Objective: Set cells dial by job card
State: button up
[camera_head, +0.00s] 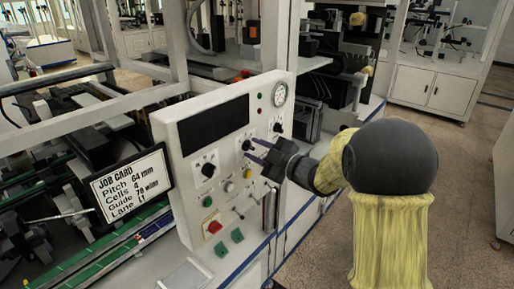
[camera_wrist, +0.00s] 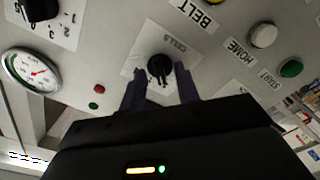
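The job card (camera_head: 128,186) stands at the left in the head view and reads Pitch 64 mm, Cells 4, with guide and lane lines below. The black cells dial (camera_head: 247,145) is the middle knob on the white control panel (camera_head: 185,134). In the wrist view the CELLS label stands beside the dial (camera_wrist: 160,68). My gripper (camera_head: 252,149) is at this dial. Its two dark fingers reach either side of the knob in the wrist view (camera_wrist: 161,80), and they look open with gaps beside the knob. The dial's scale marks and setting are not readable.
Other black dials sit left (camera_head: 208,170) and right (camera_head: 277,127) of it. The panel also has a round gauge (camera_head: 279,94), a red button (camera_head: 215,227) and green buttons. A blue-edged bench ledge runs below. Open floor (camera_head: 465,170) lies at the right.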

jog(key=shift+c, duration=0.4)
grip_shut()
jog(key=shift+m, duration=0.4)
jog(key=shift+w+d+m+p, duration=0.1)
jog(key=shift+m+p, duration=5.75)
jog(key=shift+m, duration=2.75)
